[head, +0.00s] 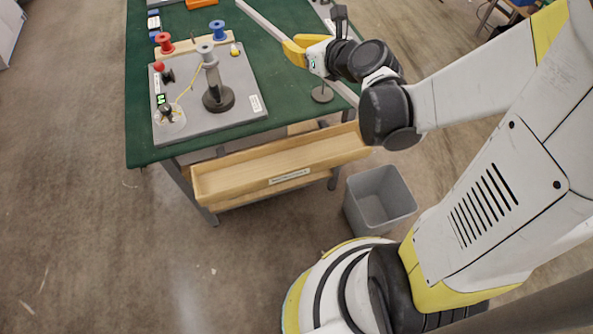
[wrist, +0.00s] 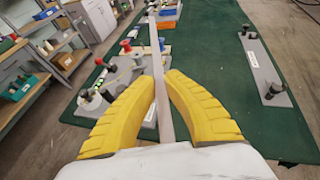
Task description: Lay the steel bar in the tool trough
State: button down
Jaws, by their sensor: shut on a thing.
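The steel bar (head: 268,25) is a long, thin grey strip above the green table. In the wrist view the bar (wrist: 157,60) runs away from between the yellow fingers of my gripper (wrist: 160,100), which are shut on it. In the head view my gripper (head: 293,48) is over the right part of the table, and the bar slants from upper left to lower right through it. The tool trough (head: 238,185) is a long, shallow wooden tray with a label at the table's near edge, lower than the tabletop. My gripper is beyond and above it. Its floor looks empty.
A grey board (head: 240,90) with an upright post (head: 212,75), knobs and a yellow thread lies on the green table (head: 140,130). Red (head: 164,42) and blue (head: 217,29) spools stand behind. A grey bin (head: 380,200) stands on the floor right of the trough.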

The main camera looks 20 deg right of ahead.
aim_at(284, 164)
jog(key=k+l+u, duration=0.25)
jog(key=l+u, duration=0.15)
jog(key=l, duration=0.15)
jog(key=k+l+u, duration=0.35)
jog(key=l, duration=0.15)
jog(key=k+l+u, duration=0.4)
jog(key=l+u, duration=0.35)
jog(key=l, duration=0.2)
jog(key=l+u, duration=0.4)
jog(key=l, duration=0.2)
jog(key=k+l+u, duration=0.1)
jog(key=l+u, duration=0.25)
jog(key=l, duration=0.15)
